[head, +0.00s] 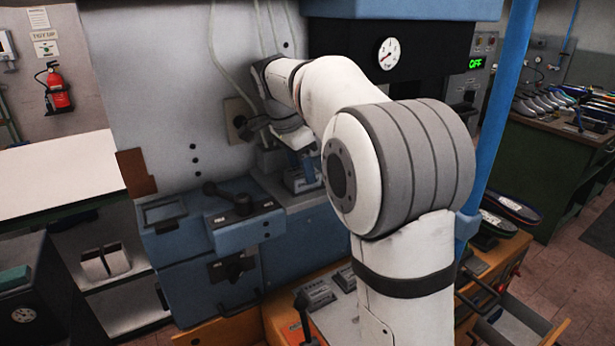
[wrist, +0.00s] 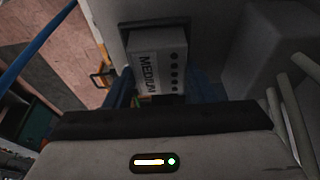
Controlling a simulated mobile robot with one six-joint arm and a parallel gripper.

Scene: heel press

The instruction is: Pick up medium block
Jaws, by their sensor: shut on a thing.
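The medium block (wrist: 158,68) shows in the wrist view as a grey block with the word MEDIUM and a group of dark dots on its face. Its far end lies at a dark rectangular recess in a light grey panel. My gripper (wrist: 160,92) is shut on the block, with blue parts showing on both sides of it. The block is hard to make out there, and my arm hides part of that area.
A blue control box (head: 243,215) with a black lever stands left of my gripper. A blue post (head: 500,110) rises at right. A press head with a gauge (head: 392,53) hangs above. Pale hoses (wrist: 290,115) run close at right in the wrist view.

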